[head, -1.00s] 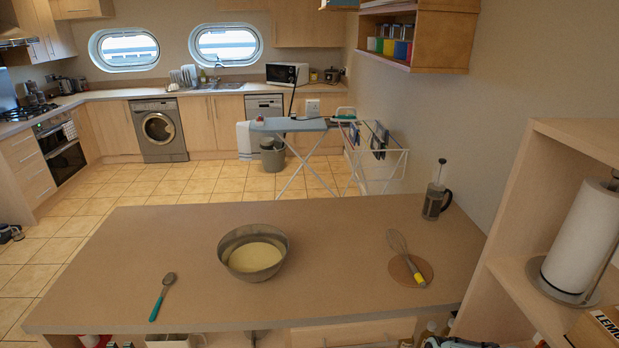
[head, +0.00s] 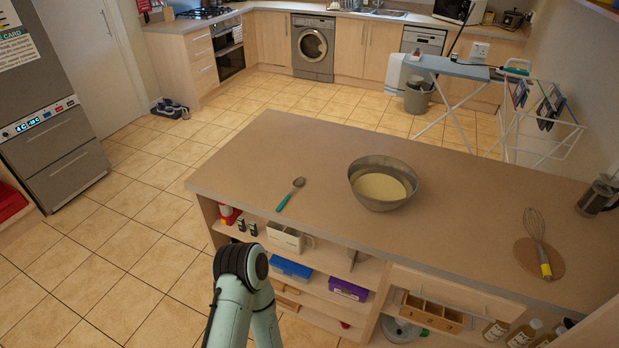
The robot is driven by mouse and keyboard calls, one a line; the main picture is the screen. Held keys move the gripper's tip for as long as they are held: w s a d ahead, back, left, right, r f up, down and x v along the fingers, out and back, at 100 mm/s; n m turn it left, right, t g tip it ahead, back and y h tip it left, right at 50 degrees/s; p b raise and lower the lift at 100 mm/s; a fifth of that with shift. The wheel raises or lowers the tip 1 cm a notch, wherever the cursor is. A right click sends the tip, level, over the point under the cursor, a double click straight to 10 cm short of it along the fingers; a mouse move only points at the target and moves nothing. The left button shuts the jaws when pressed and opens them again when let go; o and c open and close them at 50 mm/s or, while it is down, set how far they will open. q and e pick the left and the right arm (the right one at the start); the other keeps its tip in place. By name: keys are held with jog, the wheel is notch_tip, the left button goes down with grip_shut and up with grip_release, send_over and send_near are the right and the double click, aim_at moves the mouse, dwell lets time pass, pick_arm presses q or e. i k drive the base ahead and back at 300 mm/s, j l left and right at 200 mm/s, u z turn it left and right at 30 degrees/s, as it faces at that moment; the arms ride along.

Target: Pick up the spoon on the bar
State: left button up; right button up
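The spoon (head: 291,194) has a grey bowl and a teal handle. It lies flat on the left part of the brown bar top (head: 300,150), with its handle toward the bar's front edge. One of my arms, pale green with a dark joint, shows at the bottom centre, in front of the bar and below the spoon. No gripper fingers show in the head view. Nothing touches the spoon except the bar top.
A grey bowl with pale yellow contents (head: 382,184) stands right of the spoon. A whisk (head: 538,240) lies on a round board (head: 541,259), and a French press (head: 596,196) stands farther right. Shelves under the bar hold a purple box (head: 348,290).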

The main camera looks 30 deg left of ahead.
aim_at(299, 182)
jog(key=u, duration=1.1)
jog(key=i+j, duration=0.3)
jog(key=j, duration=0.15)
jog(key=i+j+u, duration=0.1)
jog(key=i+j, duration=0.2)
jog(key=j, duration=0.15)
